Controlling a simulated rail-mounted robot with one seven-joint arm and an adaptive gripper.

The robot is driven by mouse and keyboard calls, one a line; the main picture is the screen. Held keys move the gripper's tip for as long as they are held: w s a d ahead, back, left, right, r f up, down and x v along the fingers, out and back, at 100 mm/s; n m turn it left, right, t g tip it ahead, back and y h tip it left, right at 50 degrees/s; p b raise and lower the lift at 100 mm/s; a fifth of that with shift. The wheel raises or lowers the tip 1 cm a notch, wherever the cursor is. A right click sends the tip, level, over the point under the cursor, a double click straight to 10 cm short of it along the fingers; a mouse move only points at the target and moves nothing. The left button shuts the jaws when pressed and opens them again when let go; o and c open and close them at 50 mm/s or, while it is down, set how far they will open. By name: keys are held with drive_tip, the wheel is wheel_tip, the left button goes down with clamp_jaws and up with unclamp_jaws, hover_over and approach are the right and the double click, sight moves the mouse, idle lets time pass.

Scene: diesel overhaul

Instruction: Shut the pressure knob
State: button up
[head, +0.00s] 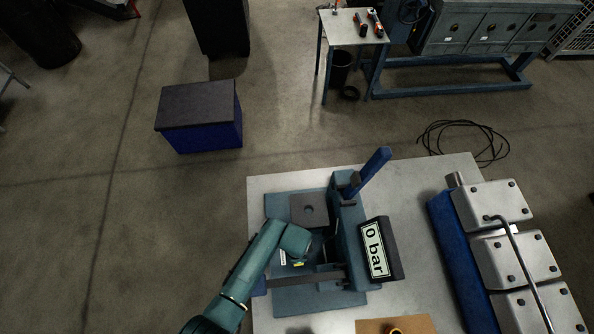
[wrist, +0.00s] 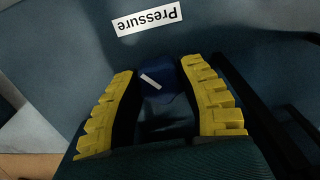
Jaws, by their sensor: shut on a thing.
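The pressure knob (wrist: 168,90) is dark blue with a white mark line and sits between the two yellow finger pads in the wrist view. My gripper (wrist: 159,68) is shut on it, one pad on each side. The white mark slants across the knob's face. A white label (wrist: 147,18) reading "Pressure", upside down in the picture, is just beyond the fingertips. In the head view my arm reaches to the teal test stand (head: 346,245), and the knob is hidden there behind my arm and gripper. The display (head: 375,249) on the stand reads "0 bar".
A blue lever (head: 374,167) sticks up from the stand. The stand is on a light grey table (head: 268,184). A block with silver covers (head: 492,206) is on the right. A brown board (head: 372,325) lies at the front edge. A grey plate (head: 298,206) lies behind my gripper.

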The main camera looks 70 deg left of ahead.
drive_tip(key=m+p, duration=0.1)
drive_tip(key=m, duration=0.5)
drive_tip(key=shift+f+m, duration=0.1)
drive_tip(key=shift+m, duration=0.3)
idle(0.4)
drive_tip(key=o, duration=1.2)
drive_tip(key=shift+a, duration=0.1)
wheel_tip(320, 180, up, 12)
drive_tip(key=shift+p, duration=0.3)
drive_tip(key=shift+s, duration=0.1)
